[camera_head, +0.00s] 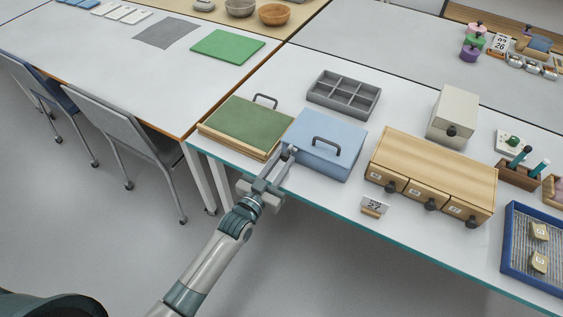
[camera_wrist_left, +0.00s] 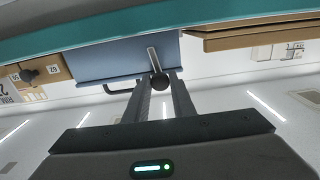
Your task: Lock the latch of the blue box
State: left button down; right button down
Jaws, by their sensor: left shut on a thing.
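The blue box (camera_head: 325,146) stands at the table's front edge, lid down, with a dark handle on top. In the left wrist view the box's blue front (camera_wrist_left: 118,62) carries a light metal latch lever (camera_wrist_left: 152,55) ending in a dark round knob (camera_wrist_left: 159,82). My left gripper (camera_head: 287,153) reaches the box's front left corner. In the wrist view its two fingers (camera_wrist_left: 159,88) are closed around the latch knob, one on each side. The fingers partly hide the knob. My right gripper is in neither view.
A green-lidded wooden box (camera_head: 245,128) stands close left of the blue box. A grey compartment tray (camera_head: 344,94) lies behind. The floor in front is clear.

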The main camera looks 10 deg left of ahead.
pick_arm(q)
jog(key=shift+d, duration=0.15)
jog(key=shift+s+d+m+p, duration=0.2)
jog(key=shift+m+p, duration=0.15)
jog(key=shift+m, duration=0.65)
jog(key=c, duration=1.7)
grip_release()
jog(key=shift+c, duration=0.2)
jog(key=shift+o, duration=1.1)
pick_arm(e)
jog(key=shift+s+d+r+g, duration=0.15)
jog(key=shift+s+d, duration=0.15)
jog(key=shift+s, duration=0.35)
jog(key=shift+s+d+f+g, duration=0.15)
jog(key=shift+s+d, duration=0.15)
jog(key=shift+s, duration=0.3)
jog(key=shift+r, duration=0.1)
pick_arm(q)
jog(key=shift+s+a, duration=0.2)
jog(key=shift+s, duration=0.25)
jog(key=b+v, duration=0.3)
jog(key=v, duration=1.3)
jog(key=shift+s, duration=0.2)
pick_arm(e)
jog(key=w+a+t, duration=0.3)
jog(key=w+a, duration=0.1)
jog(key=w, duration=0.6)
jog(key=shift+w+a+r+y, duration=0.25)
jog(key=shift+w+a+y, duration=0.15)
